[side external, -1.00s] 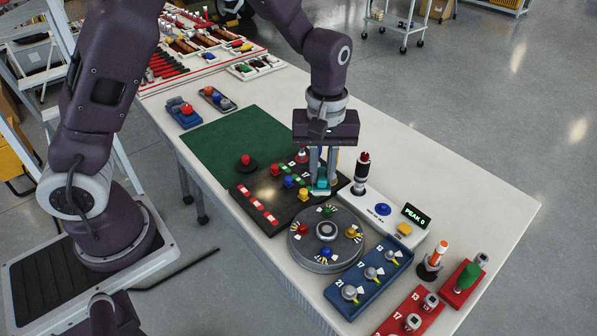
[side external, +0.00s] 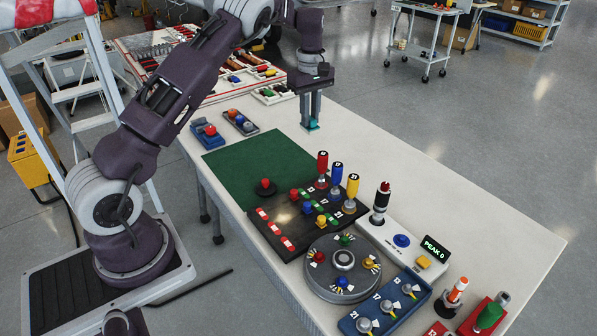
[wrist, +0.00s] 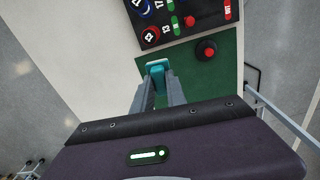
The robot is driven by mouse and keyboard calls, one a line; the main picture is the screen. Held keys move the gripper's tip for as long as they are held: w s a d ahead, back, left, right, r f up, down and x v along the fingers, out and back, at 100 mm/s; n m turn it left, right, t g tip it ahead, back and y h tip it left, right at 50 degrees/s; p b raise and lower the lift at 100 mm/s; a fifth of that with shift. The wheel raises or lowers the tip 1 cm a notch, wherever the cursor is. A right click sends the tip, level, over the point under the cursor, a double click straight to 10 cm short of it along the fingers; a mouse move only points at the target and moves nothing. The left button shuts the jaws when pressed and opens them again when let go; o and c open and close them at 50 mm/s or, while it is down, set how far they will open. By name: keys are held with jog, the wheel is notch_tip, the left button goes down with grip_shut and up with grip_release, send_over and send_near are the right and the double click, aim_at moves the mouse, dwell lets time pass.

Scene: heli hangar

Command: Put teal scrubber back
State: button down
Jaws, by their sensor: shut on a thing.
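The teal scrubber (side external: 313,125) is a small teal block between the fingertips of my gripper (side external: 312,121). My gripper points down over the bare far part of the white table (side external: 400,178), to the right of the green mat (side external: 245,168). I cannot tell how high the scrubber is above the table top. In the wrist view, the scrubber (wrist: 157,66) shows at the tips of the two grey fingers, which hide part of it.
A dark tray (side external: 252,131) with coloured knobs and a blue box with a red knob (side external: 206,131) stand left of my gripper. A sectioned tray (side external: 278,97) lies behind. The dark switch board (side external: 290,238), round dial plate (side external: 322,281) and black-handled joystick (side external: 381,200) stand nearer.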

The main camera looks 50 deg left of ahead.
jog(key=a, duration=0.5)
jog(key=shift+n, duration=0.4)
notch_tip(320, 180, down, 17)
jog(key=shift+s+f, duration=0.1)
jog(key=shift+f, duration=0.15)
jog(key=c, duration=1.3)
grip_release()
jog(key=shift+c, duration=0.2)
